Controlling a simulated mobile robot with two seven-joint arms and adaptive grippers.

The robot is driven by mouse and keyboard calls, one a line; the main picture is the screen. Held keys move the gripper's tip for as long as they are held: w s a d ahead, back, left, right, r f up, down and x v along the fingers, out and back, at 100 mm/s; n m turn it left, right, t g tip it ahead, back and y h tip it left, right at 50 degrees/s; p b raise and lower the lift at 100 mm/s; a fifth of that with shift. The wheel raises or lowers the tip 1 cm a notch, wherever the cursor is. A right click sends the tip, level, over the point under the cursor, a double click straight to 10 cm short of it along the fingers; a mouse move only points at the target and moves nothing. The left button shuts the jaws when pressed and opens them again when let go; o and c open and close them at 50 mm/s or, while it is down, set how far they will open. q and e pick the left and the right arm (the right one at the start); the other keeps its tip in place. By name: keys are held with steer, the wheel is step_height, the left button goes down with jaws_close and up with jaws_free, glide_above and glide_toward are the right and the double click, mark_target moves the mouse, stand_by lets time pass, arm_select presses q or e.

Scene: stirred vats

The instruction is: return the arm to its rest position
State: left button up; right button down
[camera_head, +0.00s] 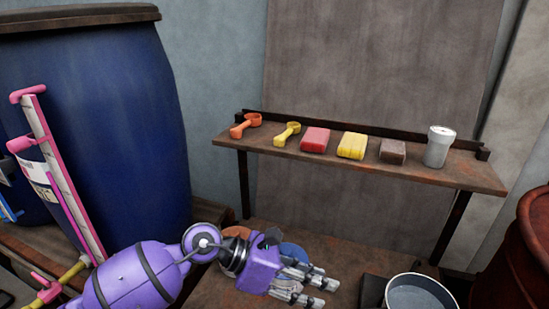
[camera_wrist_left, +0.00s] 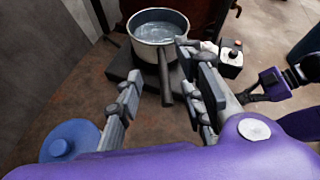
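My left gripper (camera_head: 316,285) is at the lower middle of the head view, above the lower table. In the left wrist view its two fingers stand apart with nothing held between them. The dark handle of a pot (camera_wrist_left: 150,34) shows beyond the gap, apart from the fingers. My purple left arm (camera_head: 130,278) comes in from the lower left. My right gripper (camera_wrist_left: 262,88) seems to show at the right of the left wrist view; its finger state is unclear.
The pot of liquid (camera_head: 388,292) stands on a dark plate (camera_head: 370,291). A blue lid (camera_head: 293,252) lies close behind my left gripper. A shelf (camera_head: 455,172) holds scoops, blocks and a canister (camera_head: 438,148). A blue vat (camera_head: 110,120) stands left, a red drum (camera_head: 520,250) right.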

arm_select(q)
step_height(320, 180, up, 6)
steer(key=d+n+t+h, duration=0.2)
steer(key=n+h, duration=0.2)
steer(key=n, duration=0.2)
steer(key=w+a+r+n+t+p, duration=0.15)
steer(key=w+a+n+t, duration=0.4)
steer(key=n+t, duration=0.75)
steer(key=s+a+f+n+t+y, duration=0.1)
steer(key=a+f+n+y, duration=1.1)
steer(key=n, duration=0.9)
steer(key=s+a+f+n+g+y+p, duration=0.1)
steer(key=s+a+f+n+g, duration=0.1)
steer(key=s+f, duration=0.5)
steer(key=s+a+f+n+g+y+p, duration=0.1)
steer(key=s+a+f+n, duration=0.4)
steer(key=s, duration=0.8)
steer(key=s+a+f+n+g+y+p, duration=0.1)
steer(key=s+a+f+n+g, duration=0.3)
steer(key=s+f, duration=0.5)
steer(key=shift+s+a+f+y, duration=0.45)
steer(key=shift+s+y, duration=0.15)
steer(key=shift+s, duration=0.25)
arm_select(e)
steer(key=r, duration=0.1)
steer(key=w+r, duration=0.1)
steer(key=r, duration=0.1)
steer(key=a+r, duration=0.1)
steer(key=shift+w+r, duration=0.4)
